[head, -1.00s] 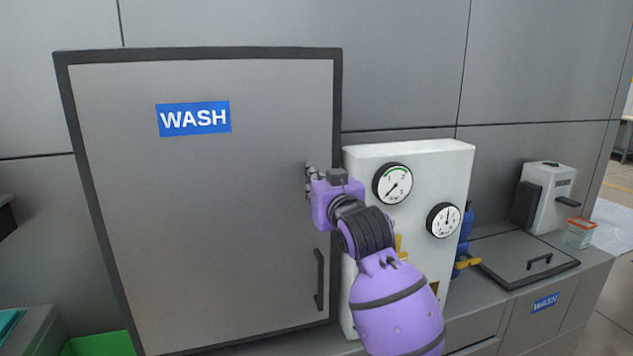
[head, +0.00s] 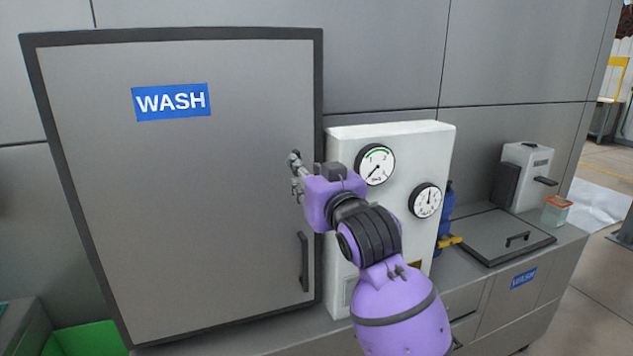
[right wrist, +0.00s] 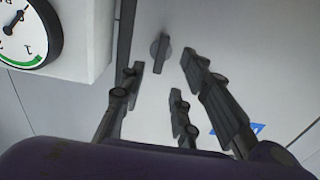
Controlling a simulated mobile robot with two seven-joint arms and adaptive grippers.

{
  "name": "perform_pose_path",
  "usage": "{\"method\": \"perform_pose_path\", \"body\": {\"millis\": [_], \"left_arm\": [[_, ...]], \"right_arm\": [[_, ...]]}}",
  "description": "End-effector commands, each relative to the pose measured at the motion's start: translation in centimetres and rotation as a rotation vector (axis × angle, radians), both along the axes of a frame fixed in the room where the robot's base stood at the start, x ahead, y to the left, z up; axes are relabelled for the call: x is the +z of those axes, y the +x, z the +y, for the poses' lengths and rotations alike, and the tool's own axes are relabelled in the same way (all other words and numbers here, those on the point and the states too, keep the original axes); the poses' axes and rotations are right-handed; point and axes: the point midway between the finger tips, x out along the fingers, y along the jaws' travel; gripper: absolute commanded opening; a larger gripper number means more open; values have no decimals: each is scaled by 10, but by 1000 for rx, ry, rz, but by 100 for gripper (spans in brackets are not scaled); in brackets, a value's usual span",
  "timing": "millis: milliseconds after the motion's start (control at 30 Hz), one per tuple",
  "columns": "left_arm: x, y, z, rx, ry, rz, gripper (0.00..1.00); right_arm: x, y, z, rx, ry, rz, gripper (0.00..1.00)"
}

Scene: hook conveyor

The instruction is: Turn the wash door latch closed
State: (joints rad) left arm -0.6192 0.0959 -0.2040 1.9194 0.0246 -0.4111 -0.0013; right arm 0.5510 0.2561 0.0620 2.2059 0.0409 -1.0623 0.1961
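The wash door (head: 200,220) is a grey panel in a dark frame with a blue WASH label (head: 171,101). It sits flush in its frame in the head view. The latch (right wrist: 160,50) is a small grey round knob with a raised bar, seen on the door in the right wrist view. The bar points roughly up and down in that picture. My right gripper (head: 297,177) is open in front of the door's right side. In the right wrist view its fingers (right wrist: 155,95) are apart and empty, with the latch beyond them.
A white gauge box (head: 400,150) with two dials stands right of the door, close to my right arm. A dark door handle (head: 304,262) is below the gripper. A counter with a lidded basin (head: 500,238) and a small machine (head: 528,172) lies farther right.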

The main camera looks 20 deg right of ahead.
Motion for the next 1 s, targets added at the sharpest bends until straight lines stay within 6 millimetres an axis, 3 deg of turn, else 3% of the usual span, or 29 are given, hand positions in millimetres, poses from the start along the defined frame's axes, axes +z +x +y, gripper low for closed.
{"method": "perform_pose_path", "body": {"millis": [100,333,833,1000], "left_arm": [[0,0,0,-1,1,0,0],[0,0,0,-1,1,0,0],[0,0,0,-1,0,0,0],[0,0,0,-2,1,0,0]], "right_arm": [[-1,-24,-1,0,0,0,30],[0,-49,-2,0,0,1,30],[0,-52,-2,0,-2,0,30],[13,-46,3,16,-36,-72,30]]}}
